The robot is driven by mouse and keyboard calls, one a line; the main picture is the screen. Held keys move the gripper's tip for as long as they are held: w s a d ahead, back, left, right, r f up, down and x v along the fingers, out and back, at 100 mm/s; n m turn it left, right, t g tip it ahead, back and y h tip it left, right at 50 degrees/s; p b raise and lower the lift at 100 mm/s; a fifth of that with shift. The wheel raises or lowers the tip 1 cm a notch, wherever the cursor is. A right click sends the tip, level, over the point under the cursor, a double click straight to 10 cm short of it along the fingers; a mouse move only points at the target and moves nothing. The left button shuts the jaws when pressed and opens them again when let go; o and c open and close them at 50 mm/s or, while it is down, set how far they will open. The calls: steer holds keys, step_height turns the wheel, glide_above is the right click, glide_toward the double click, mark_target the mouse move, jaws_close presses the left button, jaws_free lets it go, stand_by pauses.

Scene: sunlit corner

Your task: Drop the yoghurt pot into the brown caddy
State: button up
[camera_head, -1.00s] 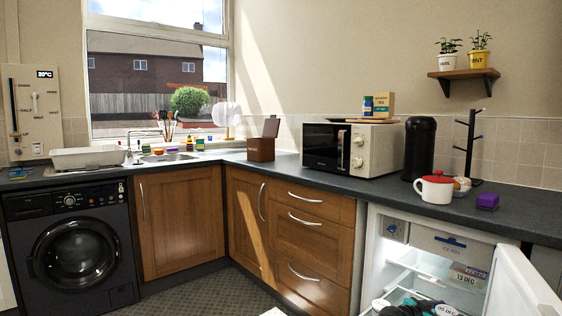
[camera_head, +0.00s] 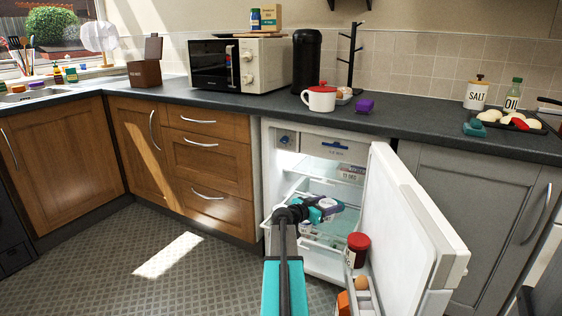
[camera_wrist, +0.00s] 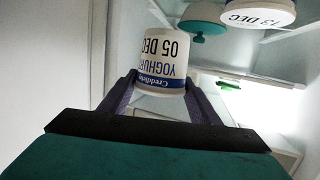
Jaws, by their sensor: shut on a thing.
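The yoghurt pot (camera_wrist: 163,58) is white with a blue band and reads "YOGHURT" and "05 DEC", upside down in the wrist view. My gripper (camera_wrist: 160,86) is shut on it, one finger on each side. In the head view my gripper (camera_head: 318,210) is inside the open fridge, where the held pot is hard to tell apart from what is around it. The brown caddy (camera_head: 145,73) stands on the worktop left of the microwave. Its lid is raised, and its inside is hidden.
The fridge door (camera_head: 415,225) stands open right of my arm, with a red-lidded jar (camera_head: 356,250) in its rack. Another pot (camera_wrist: 258,14), marked "13 DEC", is near the held one. A microwave (camera_head: 240,65) and a red-lidded white mug (camera_head: 319,98) stand on the worktop.

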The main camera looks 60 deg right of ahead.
steer(key=w+a+r+n+t, duration=0.2)
steer(key=w+a+n+t, duration=0.15)
steer(key=w+a, duration=0.5)
steer(key=w+a+r+n+t, duration=0.15)
steer(key=w+a+t, duration=0.35)
steer(key=w, duration=0.7)
steer(key=w+a+r+n+t, duration=0.1)
steer(key=w+a+n+t, duration=0.15)
steer(key=w+a, duration=0.65)
steer(key=w+a+r+n+t+y, duration=0.3)
steer(key=w+a, duration=0.5)
steer(key=a, duration=0.2)
steer(key=w+a+r+n+t+y, duration=0.2)
steer(key=w+a+r+n+t, duration=0.1)
steer(key=w+a, duration=0.55)
steer(key=w+a+r+n+t+y, duration=0.1)
steer(key=a+r+n+y, duration=0.1)
steer(key=a, duration=1)
steer(key=w+a+r+n+t+y, duration=0.1)
steer(key=a+r, duration=0.5)
steer(key=a, duration=0.7)
steer(key=w+a+r+n+t+y, duration=0.1)
steer(key=w+a+r+n+y, duration=0.1)
steer(key=a+r+n+y, duration=0.2)
steer(key=a+n+y, duration=0.1)
steer(key=a+y, duration=0.2)
steer(key=a, duration=0.5)
steer(key=shift+w+a, duration=0.2)
steer(key=shift+a, duration=0.2)
steer(key=shift+w, duration=0.15)
